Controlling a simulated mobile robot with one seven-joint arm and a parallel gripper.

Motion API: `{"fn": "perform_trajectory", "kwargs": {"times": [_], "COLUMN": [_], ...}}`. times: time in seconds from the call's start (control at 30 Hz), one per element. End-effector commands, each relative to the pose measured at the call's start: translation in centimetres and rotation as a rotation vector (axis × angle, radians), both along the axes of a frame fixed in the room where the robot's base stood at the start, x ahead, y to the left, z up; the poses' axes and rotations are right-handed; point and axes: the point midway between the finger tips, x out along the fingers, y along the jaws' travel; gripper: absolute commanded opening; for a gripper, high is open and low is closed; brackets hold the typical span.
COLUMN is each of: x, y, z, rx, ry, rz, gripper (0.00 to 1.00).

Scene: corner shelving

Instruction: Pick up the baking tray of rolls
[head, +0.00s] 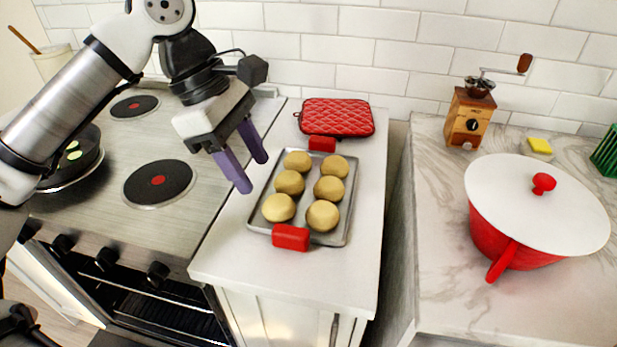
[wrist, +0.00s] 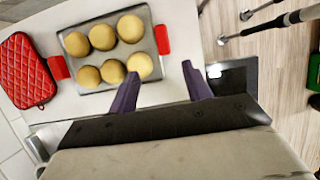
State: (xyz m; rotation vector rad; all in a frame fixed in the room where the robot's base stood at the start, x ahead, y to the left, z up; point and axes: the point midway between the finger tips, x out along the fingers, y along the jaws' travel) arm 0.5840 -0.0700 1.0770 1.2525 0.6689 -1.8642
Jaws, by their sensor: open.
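The baking tray (head: 336,233) is a grey metal sheet with a red grip at each short end. It lies on the white counter beside the stove and holds several round golden rolls (head: 290,182). The near red grip (head: 291,237) and the far red grip (head: 322,144) are both clear. My gripper (head: 254,174) has two purple fingers, spread apart with nothing between them. It hangs above the counter, left of the tray in the head view. In the wrist view the fingers (wrist: 158,88) point toward the tray (wrist: 100,98), whose near edge is partly hidden.
A red quilted mitt or pad (head: 337,117) lies behind the tray. The stove (head: 110,200) with a pan (head: 75,160) is at the left. Across a gap, the marble counter (head: 440,260) holds a red pot (head: 510,240) and a wooden grinder (head: 470,118).

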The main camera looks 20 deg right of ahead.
Motion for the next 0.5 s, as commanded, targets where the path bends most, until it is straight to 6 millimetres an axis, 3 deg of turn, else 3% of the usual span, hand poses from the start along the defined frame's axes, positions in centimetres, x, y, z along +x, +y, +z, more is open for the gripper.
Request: {"fn": "perform_trajectory", "kwargs": {"times": [0.3,0.5], "x": [-1.4,-1.8], "y": [-1.9,-2.4], "z": [-5.5,-6.8], "rx": [-0.004,-0.006], "ry": [0.002,0.002], "rz": [-0.001,-0.001], "gripper": [0.49,0.49]}}
